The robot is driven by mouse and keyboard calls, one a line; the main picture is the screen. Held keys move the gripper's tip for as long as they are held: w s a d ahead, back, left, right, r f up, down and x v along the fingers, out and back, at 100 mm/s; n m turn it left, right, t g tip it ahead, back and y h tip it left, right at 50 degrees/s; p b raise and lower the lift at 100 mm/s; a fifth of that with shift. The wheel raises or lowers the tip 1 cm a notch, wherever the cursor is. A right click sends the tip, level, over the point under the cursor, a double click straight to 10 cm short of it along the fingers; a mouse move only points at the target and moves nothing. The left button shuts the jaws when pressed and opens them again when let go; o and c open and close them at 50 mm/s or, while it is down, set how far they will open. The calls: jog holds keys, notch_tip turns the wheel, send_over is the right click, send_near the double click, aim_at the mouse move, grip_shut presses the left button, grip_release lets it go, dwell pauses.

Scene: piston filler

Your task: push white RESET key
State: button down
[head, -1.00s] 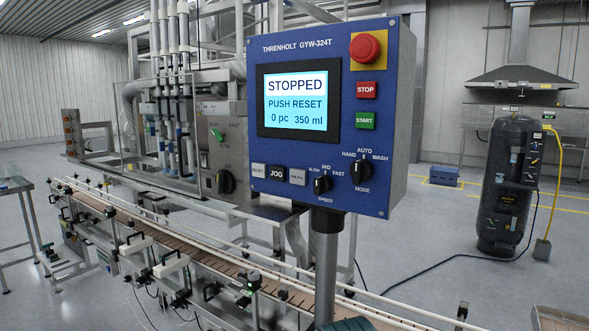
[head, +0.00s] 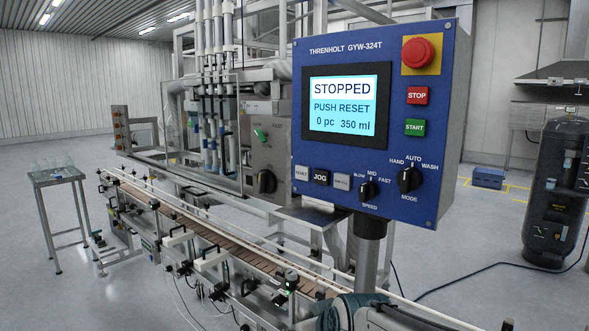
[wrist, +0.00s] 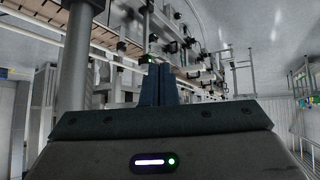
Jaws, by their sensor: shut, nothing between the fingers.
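The white RESET key (head: 301,173) is the leftmost of a row of keys low on the blue control panel (head: 440,130). It sits left of the black JOG key (head: 320,176). The panel screen (head: 343,105) reads STOPPED, PUSH RESET, 0 pc, 350 ml. My gripper (wrist: 155,70) shows in the wrist view with its two fingers together and nothing between them. The wrist view looks toward the conveyor and the panel's post (wrist: 76,65); the RESET key does not show there. In the head view the fingers cannot be made out.
The panel stands on a grey post (head: 366,260) in front of the conveyor (head: 215,235). A small steel table (head: 55,178) stands at the left. A dark cylindrical tank (head: 556,190) with a cable on the floor is at the right. Red STOP (head: 417,96) and green START (head: 414,127) keys are nearby.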

aim_at(302, 173)
jog(key=w+a+r+t+h+p, duration=0.1)
jog(key=w+a+r+t, duration=0.2)
jog(key=r, duration=0.4)
jog(key=w+a+r+n+t+p, duration=0.1)
jog(key=w+a+r+t, duration=0.2)
jog(key=w+r+t, duration=0.2)
jog(key=w+a+r+t+h+p, duration=0.1)
jog(key=w+a+r+t, duration=0.2)
jog(key=w+r, duration=0.3)
notch_tip(302, 173, up, 5)
jog(key=shift+a+f+n+t+h+p, duration=0.2)
jog(key=shift+n+t+h+p, duration=0.15)
jog(key=shift+t, duration=0.45)
jog(key=shift+w+d, duration=0.1)
jog(key=shift+w, duration=0.05)
jog(key=w+d, duration=0.5)
jog(key=shift+w+d, duration=0.55)
jog(key=shift+w, duration=0.05)
jog(key=shift+w+d+b, duration=0.3)
jog(key=shift+b, duration=0.2)
